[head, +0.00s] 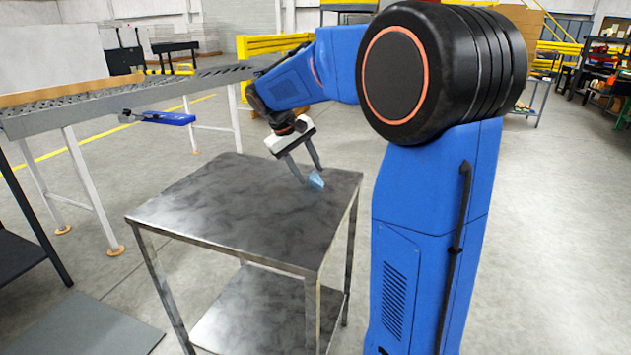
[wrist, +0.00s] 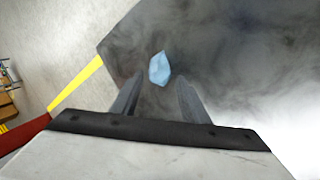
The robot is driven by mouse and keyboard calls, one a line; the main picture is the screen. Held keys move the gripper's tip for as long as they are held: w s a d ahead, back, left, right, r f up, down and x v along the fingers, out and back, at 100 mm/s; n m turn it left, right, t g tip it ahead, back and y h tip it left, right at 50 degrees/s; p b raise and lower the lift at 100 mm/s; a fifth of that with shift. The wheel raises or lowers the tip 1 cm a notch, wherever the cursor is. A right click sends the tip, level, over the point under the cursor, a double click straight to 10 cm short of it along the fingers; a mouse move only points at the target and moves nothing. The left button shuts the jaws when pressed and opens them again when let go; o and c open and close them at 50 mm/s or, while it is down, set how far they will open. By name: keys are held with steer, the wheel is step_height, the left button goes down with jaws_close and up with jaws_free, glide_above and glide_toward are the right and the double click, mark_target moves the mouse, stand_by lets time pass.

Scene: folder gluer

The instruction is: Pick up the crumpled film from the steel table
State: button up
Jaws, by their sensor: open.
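The crumpled film (head: 316,180) is a small light-blue piece lying on the steel table (head: 220,205), near the table's right edge in the head view. In the wrist view the film (wrist: 159,68) lies just beyond the fingertips, roughly in line with the gap between them. My gripper (head: 311,174) is open and reaches down at a tilt over the table, close to the film. In the wrist view both fingers of the gripper (wrist: 157,85) are apart with nothing between them. Whether a fingertip touches the film cannot be told.
The table has a lower shelf (head: 255,310) and a bare top around the film. A roller conveyor (head: 110,98) stands behind on the left, with a blue bar-like part (head: 168,118) beside it. A yellow rail (head: 270,45) stands at the back. Open floor lies to the right.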

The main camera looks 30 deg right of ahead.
steer(key=shift+d+f, duration=0.2)
steer(key=shift+f, duration=0.2)
steer(key=c, duration=0.8)
steer(key=shift+r, duration=0.15)
